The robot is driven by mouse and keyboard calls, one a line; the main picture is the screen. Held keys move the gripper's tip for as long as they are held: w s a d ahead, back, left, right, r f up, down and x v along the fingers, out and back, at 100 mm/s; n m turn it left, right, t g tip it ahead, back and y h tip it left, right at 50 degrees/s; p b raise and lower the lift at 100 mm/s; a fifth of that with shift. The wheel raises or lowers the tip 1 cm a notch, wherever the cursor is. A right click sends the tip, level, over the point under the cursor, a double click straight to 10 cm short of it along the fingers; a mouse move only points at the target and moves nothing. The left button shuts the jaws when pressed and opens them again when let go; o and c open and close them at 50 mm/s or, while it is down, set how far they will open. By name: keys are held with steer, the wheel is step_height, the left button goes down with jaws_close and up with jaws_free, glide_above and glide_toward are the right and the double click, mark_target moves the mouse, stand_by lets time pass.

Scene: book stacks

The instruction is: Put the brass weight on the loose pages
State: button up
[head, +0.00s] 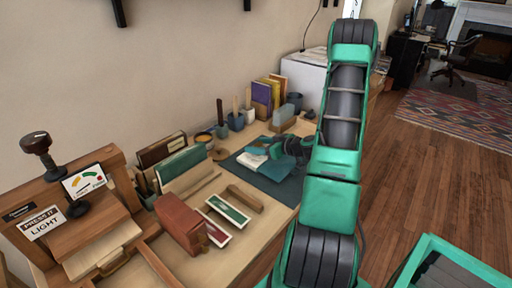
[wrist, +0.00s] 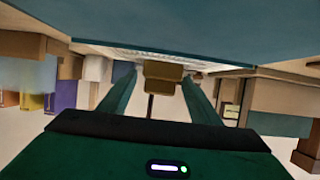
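In the wrist view a brown, brass-like block with a thin stem, which looks like the brass weight (wrist: 163,71), sits between the far ends of my two fingers. Whether both fingers touch it is unclear. A pale strip that may be the loose pages (wrist: 205,64) runs beside the block, along the edge of a broad teal surface. In the head view my gripper (head: 283,152) is low over the dark teal mat (head: 289,190), near white sheets (head: 250,160) and a teal flat item (head: 275,168). The weight cannot be made out in the head view.
Upright books (head: 262,95), cups (head: 236,122) and a wooden block (head: 284,115) stand behind the mat.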

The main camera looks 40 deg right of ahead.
steer(key=v, duration=1.1)
steer(key=shift+s+r, duration=0.15)
steer(key=shift+s, duration=0.2)
steer(key=a+g, duration=0.1)
steer(key=a, duration=0.1)
steer(key=a+g+y, duration=0.1)
steer(key=a, duration=0.2)
steer(key=a+n+g+y, duration=0.1)
steer(key=a, duration=0.1)
steer(key=shift+w+a+r, duration=0.15)
steer(key=shift+a+r, duration=0.05)
steer(key=shift+r, duration=0.05)
steer(key=s+a+g, duration=0.3)
steer(key=a+g, duration=0.1)
steer(key=a, duration=0.2)
steer(key=s+a+r+m+g+h, duration=0.1)
steer(key=s+a+r+m+g, duration=0.2)
steer(key=s, duration=0.6)
steer(key=s+a+r+m+g+h, duration=0.2)
steer(key=s+a+r+m+g, duration=0.1)
steer(key=s+r+m, duration=0.3)
steer(key=s+a+r, duration=0.1)
steer(key=s+r, duration=0.1)
steer(key=s, duration=0.2)
steer(key=shift+h, duration=0.3)
steer(key=shift+r, duration=0.1)
steer(key=shift+w+f, duration=0.25)
steer(key=shift+w, duration=0.45)
